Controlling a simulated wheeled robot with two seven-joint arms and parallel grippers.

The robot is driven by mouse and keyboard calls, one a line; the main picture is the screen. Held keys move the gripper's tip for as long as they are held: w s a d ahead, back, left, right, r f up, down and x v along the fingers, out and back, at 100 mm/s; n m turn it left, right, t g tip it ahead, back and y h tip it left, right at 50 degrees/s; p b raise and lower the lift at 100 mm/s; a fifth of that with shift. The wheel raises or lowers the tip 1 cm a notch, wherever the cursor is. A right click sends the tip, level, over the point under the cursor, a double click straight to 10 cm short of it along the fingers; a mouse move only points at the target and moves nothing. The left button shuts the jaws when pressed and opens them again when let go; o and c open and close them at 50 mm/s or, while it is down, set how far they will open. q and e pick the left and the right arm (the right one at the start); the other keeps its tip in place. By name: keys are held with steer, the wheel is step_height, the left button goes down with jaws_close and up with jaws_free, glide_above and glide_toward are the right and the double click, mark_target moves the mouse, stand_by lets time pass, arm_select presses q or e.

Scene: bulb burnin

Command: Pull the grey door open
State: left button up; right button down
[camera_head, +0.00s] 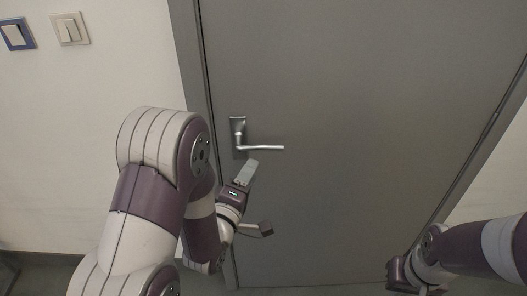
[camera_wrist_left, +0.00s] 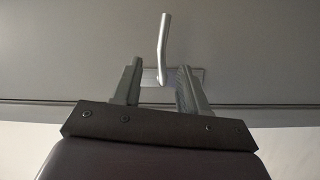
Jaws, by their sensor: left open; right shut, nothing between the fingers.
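The grey door (camera_head: 350,110) stands in its frame and looks shut. Its silver lever handle (camera_head: 262,147) sits near the left edge and points right. My left gripper (camera_head: 250,166) is just below the handle, with its fingers pointing up toward it. In the left wrist view the left gripper (camera_wrist_left: 158,80) is open, and the handle (camera_wrist_left: 163,45) shows between and beyond the two fingers. I cannot tell whether any finger touches it. My right gripper (camera_head: 398,278) is low at the right, away from the handle; its fingertips are hard to make out.
A blue-framed switch (camera_head: 16,34) and a beige switch (camera_head: 69,29) are on the white wall at the upper left. The door frame (camera_head: 190,60) runs down left of the handle. The door face right of the handle is clear.

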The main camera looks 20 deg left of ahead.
mark_target(264, 148)
arm_select(q)
steer(key=w, duration=0.2)
steer(key=w+p, duration=0.1)
steer(key=w, duration=0.5)
steer(key=shift+d+r+p, duration=0.1)
steer(key=shift+d+p, duration=0.2)
steer(key=shift+d, duration=0.1)
steer(key=w, duration=0.4)
steer(key=shift+w+f+p, duration=0.2)
steer(key=shift+w+p, duration=0.15)
steer(key=shift+w, duration=0.05)
steer(key=shift+d, duration=0.1)
arm_select(e)
step_height(264, 148, up, 2)
steer(key=shift+w+a+r, duration=0.15)
